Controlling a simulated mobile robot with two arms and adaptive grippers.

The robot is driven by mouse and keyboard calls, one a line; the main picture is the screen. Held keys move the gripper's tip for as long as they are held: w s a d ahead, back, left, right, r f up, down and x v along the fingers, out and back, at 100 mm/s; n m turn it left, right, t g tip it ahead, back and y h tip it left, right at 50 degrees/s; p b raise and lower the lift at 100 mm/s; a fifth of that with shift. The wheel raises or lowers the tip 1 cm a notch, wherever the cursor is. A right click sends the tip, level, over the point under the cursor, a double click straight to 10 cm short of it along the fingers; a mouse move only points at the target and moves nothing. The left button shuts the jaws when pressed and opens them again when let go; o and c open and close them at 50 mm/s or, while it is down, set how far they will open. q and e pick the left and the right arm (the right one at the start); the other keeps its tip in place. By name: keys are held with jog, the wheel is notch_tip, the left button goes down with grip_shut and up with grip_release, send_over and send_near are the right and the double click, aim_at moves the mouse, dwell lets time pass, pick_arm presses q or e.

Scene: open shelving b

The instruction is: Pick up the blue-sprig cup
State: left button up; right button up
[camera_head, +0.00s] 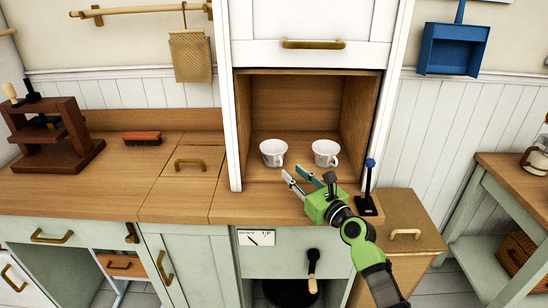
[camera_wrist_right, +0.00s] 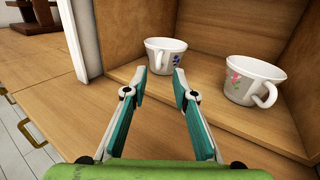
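The blue-sprig cup (camera_wrist_right: 166,56) is white with a blue sprig on its side. It stands upright on the floor of the wooden cubby; in the head view it is the left cup (camera_head: 273,152). A second white cup (camera_wrist_right: 248,82) with a pink flower stands to its right, also seen in the head view (camera_head: 326,153). My right gripper (camera_head: 306,175) is open and empty, in front of the cups. In the right wrist view its fingertips (camera_wrist_right: 160,72) are apart, with the blue-sprig cup just beyond them, seemingly untouched. My left gripper is not in view.
The cubby's side walls (camera_head: 362,114) stand left and right of the cups. A blue-topped lever (camera_head: 369,188) stands at the counter's right edge, near my right arm. A brush (camera_head: 142,138) and a wooden press (camera_head: 53,139) are on the left counter, which has free room.

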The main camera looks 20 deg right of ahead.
aim_at(275, 157)
jog(key=x, duration=0.5)
jog(key=shift+a+f+b, duration=0.15)
jog(key=shift+f+b, duration=0.05)
jog(key=shift+b, duration=0.1)
jog(key=shift+r, duration=0.1)
grip_shut()
